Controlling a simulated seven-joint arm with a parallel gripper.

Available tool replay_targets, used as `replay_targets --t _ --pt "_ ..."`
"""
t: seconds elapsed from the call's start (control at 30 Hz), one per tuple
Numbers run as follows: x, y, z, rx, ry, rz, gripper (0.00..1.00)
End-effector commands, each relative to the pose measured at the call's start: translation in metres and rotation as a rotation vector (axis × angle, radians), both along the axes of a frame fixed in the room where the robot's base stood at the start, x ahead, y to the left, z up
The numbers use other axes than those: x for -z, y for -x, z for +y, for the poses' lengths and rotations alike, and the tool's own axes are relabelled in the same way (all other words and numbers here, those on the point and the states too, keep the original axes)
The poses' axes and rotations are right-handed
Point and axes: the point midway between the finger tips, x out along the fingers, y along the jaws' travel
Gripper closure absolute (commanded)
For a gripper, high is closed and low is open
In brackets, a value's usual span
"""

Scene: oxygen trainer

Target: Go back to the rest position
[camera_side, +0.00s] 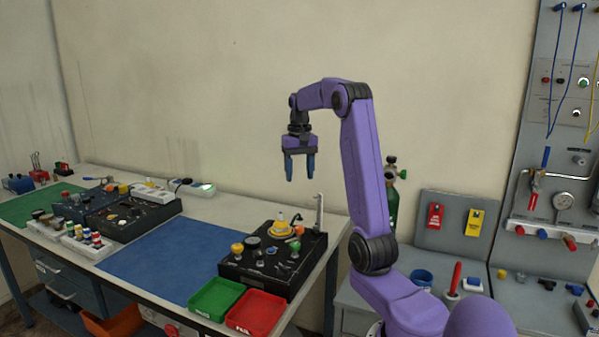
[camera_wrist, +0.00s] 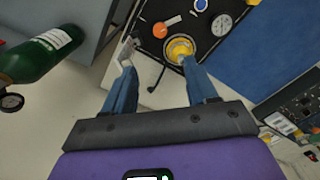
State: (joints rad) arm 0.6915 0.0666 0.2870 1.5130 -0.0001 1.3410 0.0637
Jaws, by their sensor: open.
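My gripper (camera_side: 300,170) is open and empty. It points down and hangs well above the right part of the workbench, apart from everything below it. In the wrist view its two blue fingers (camera_wrist: 162,84) are spread wide with nothing held between them. Below it is a black fixture board (camera_side: 262,268) with a yellow round part (camera_side: 282,229), knobs and small fittings. The yellow part also shows in the wrist view (camera_wrist: 180,48), near the tip of one finger.
A green tray (camera_side: 215,298) and a red tray (camera_side: 256,312) sit at the bench's front edge. A blue mat (camera_side: 165,260) is clear. A slim metal post (camera_side: 319,215) stands behind the board. A green cylinder (camera_wrist: 38,55) stands beside the bench. The air around my gripper is free.

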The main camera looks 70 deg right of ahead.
Motion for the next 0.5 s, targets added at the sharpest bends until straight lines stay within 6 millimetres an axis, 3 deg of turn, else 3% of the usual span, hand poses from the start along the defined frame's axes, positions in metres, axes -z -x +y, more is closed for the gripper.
replay_targets --t 0.37,0.5 --pt "0.001 -0.001 0.001 -0.004 0.0 0.0 0.43" --pt "0.002 -0.011 0.021 -0.066 0.0 0.0 0.43"
